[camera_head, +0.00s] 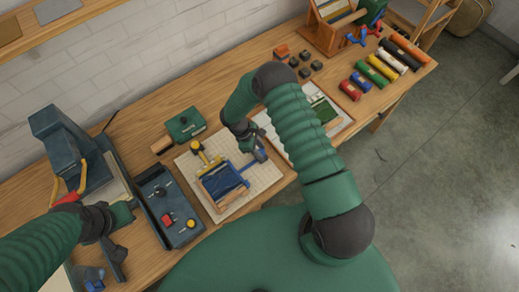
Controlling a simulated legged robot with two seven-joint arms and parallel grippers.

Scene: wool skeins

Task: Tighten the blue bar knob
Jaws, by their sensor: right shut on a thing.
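A small frame with a dark blue panel (221,181) and wooden edges lies on a pale gridded mat (190,168). A yellow bar with a round yellow knob (197,146) extends from its upper left. A blue bar (247,166) extends from its right side toward my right gripper (259,153). My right gripper is shut at the outer end of this bar, on what seems to be the blue bar knob, which its fingers mostly hide. My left gripper (117,257) is low at the left, over the bench; its fingertips are too unclear to judge.
A dark blue tray (160,184) with small red, yellow and black parts stands left of the mat. A green box (186,124) lies behind. A blue-grey machine (68,143) stands at the left. Several coloured rolls (382,67) and a wooden rack (331,36) are at the right.

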